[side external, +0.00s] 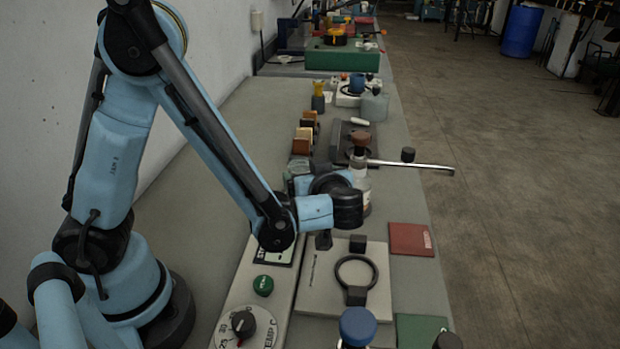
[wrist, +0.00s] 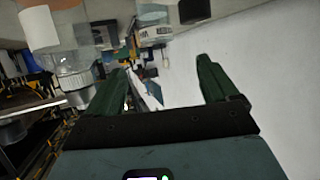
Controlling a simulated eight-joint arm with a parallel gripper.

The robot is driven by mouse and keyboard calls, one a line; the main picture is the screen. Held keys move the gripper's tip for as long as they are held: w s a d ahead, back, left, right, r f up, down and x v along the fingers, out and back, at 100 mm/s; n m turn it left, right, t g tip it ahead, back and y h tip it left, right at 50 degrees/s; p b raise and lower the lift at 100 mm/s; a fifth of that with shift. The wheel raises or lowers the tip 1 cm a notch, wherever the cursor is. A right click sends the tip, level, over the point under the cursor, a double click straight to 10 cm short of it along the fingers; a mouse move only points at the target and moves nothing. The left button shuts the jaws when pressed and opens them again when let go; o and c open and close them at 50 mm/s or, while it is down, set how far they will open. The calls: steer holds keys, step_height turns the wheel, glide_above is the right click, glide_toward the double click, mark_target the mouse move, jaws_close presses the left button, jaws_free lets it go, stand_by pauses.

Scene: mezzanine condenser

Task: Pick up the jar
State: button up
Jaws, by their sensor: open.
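My gripper (wrist: 163,68) shows in the wrist view with its two dark green fingers spread wide apart and nothing held between them. In the side view the end of my arm is over the bench, but my fingers are mostly hidden there. A clear, greenish glass vessel (side external: 296,168), which looks like the jar, stands just left of and behind my wrist, partly covered by it. A clear glass shape (wrist: 75,78) shows left of the left finger in the wrist view; I cannot tell whether it is the same one.
A metal rod (side external: 410,166) sticks out past the bench edge. A plate with a black ring (side external: 356,292), a blue knob (side external: 357,326) and a red booklet (side external: 411,239) are nearer. The left bench strip is clear.

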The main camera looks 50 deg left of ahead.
glide_toward(298, 160)
steer(key=shift+s+a+f, duration=0.15)
steer(key=shift+s+f, duration=0.2)
steer(key=shift+f, duration=0.05)
steer(key=shift+w+x, duration=0.15)
steer(key=shift+x, duration=1.3)
steer(key=shift+w+x, duration=0.15)
steer(key=shift+x, duration=1.3)
steer(key=shift+r, duration=0.1)
steer(key=c, duration=1.5)
steer(key=shift+r, duration=0.25)
steer(key=s+d+r+m+t+h, duration=0.1)
steer(key=d+r+m+t+h, duration=0.1)
steer(key=d+r, duration=0.2)
steer(key=s+d+r+m+t+h, duration=0.1)
steer(key=d+r+m+t+h, duration=0.1)
steer(key=r, duration=0.4)
steer(key=s+d+r+m+t+h, duration=0.1)
steer(key=d+r+m+t+h, duration=0.1)
steer(key=d+r, duration=0.3)
steer(key=shift+s+d+r+m+t, duration=0.1)
steer(key=shift+s+d+m+t, duration=0.15)
steer(key=shift+d+m+t, duration=0.45)
